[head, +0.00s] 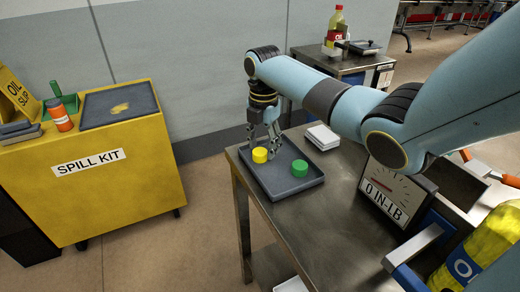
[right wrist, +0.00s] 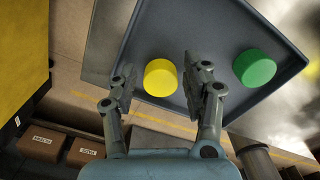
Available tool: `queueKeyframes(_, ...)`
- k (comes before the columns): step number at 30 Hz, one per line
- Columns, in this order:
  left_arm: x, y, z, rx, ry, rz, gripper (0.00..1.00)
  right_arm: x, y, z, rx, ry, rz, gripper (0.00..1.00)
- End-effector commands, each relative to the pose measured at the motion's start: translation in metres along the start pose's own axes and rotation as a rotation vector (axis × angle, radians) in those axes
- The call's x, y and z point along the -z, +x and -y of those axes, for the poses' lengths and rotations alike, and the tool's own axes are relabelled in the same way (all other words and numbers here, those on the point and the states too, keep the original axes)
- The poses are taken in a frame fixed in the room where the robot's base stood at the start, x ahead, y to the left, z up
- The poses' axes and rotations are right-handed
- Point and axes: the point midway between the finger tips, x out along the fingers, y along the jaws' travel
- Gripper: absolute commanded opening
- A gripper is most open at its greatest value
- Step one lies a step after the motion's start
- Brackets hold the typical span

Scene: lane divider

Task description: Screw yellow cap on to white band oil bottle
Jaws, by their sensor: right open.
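The yellow cap (head: 260,155) sits in a dark grey tray (head: 288,191) on the steel table, left of a green cap (head: 299,168). My right gripper (head: 263,143) is over the yellow cap. In the right wrist view its open fingers (right wrist: 158,68) stand on either side of the yellow cap (right wrist: 160,78), with a gap on the right; contact on the left is unclear. A large yellow oil bottle (head: 487,240) with a blue label stands at the lower right, partly cut off. A smaller oil bottle (head: 336,27) stands on the back cart. Which has a white band is unclear.
A torque display (head: 391,192) reading 0 IN-LB and a blue-grey clamp (head: 410,262) are at the table's right. White pads (head: 322,136) lie behind the tray. A yellow spill kit cabinet (head: 95,175) stands left, across open floor. Table room is clear in front of the display.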

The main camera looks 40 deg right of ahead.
Motion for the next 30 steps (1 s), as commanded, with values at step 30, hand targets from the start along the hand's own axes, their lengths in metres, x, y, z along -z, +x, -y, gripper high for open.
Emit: queueKeyframes(30, 0.0004, 0.0007, 0.0075, 0.009, 0.004, 0.0, 0.4, -0.0006, 0.0073, 0.0001, -0.001, 0.0, 0.002, 0.16)
